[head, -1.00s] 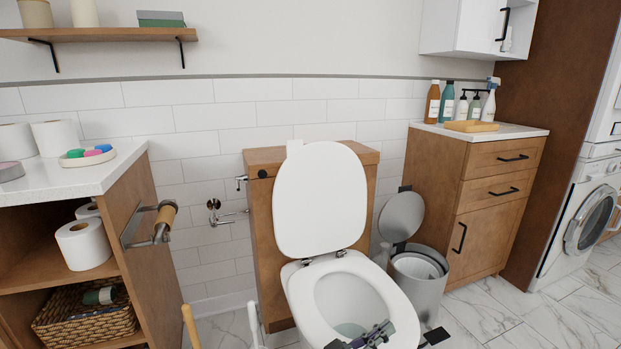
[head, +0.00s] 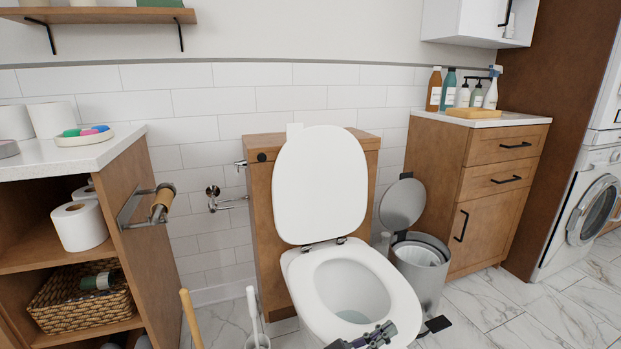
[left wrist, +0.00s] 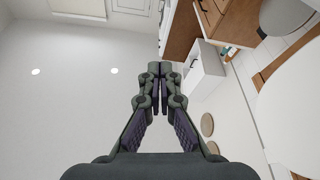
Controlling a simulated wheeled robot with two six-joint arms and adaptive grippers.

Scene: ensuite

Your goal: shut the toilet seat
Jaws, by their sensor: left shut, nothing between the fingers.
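The toilet's raised white lid (head: 320,185) stands upright against the wooden cistern box (head: 262,205). The white seat ring (head: 393,283) lies flat on the bowl, with the opening showing. My left gripper (head: 384,332) is at the bottom of the head view, over the front edge of the bowl and well in front of the lid. In the left wrist view my left gripper (left wrist: 160,72) has its fingers together, with nothing between them. A white rounded shape at the right of that view appears to be the lid (left wrist: 295,110). My right gripper is out of view.
A steel pedal bin (head: 420,270) with its lid up stands close at the right of the toilet. A wooden shelf unit (head: 150,265) with a paper holder is at the left. A plunger handle (head: 190,318) and a white brush (head: 253,315) stand left of the bowl.

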